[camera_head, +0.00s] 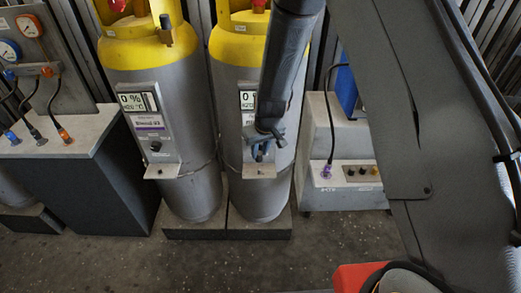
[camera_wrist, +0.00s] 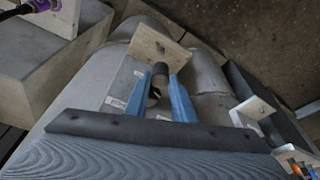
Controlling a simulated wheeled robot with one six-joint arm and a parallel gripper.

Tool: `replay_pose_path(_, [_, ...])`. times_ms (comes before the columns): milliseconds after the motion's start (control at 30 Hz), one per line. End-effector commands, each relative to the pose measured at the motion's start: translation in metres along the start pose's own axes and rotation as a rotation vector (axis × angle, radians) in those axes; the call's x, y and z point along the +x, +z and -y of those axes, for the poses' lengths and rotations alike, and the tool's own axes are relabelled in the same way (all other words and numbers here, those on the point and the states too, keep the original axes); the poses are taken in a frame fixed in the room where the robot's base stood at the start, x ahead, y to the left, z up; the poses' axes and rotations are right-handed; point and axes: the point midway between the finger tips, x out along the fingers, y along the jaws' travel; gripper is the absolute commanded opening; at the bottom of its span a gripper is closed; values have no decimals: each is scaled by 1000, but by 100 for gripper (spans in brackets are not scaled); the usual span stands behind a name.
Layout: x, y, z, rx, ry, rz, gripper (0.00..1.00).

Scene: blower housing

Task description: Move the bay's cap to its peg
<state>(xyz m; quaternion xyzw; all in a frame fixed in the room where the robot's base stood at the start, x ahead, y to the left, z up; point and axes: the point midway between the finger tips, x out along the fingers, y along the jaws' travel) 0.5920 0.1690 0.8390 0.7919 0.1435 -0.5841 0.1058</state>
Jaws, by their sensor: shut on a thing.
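My gripper (camera_head: 262,150) is in front of the right grey cylinder (camera_head: 238,100), low on its panel. In the wrist view its blue fingers (camera_wrist: 160,88) are shut on a small dark round piece, which looks like the cap (camera_wrist: 159,70). The cap is at the near edge of a small pale ledge (camera_wrist: 157,46); I cannot tell whether they touch. This ledge also shows below the gripper in the head view (camera_head: 259,173). A dark spot on it could be a peg or a hole. My arm and gripper hide much of the right panel.
The left cylinder (camera_head: 190,100) has a panel (camera_head: 150,130) with a display, a knob and a ledge (camera_head: 162,172). A gauge bench (camera_head: 60,135) with hoses stands left. A grey unit (camera_head: 345,150) with a purple-ended cable stands right. Floor in front is clear.

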Motion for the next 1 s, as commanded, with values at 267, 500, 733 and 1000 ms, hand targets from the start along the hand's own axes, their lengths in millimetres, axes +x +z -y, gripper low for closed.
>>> replay_pose_path(267, [16,4,1,-1,0,0,1])
replay_pose_path(500, [34,10,1,0,0,0,1])
replay_pose_path(733, [41,12,1,0,0,-1,1])
replay_pose_path(1000, [40,14,1,0,0,-1,1])
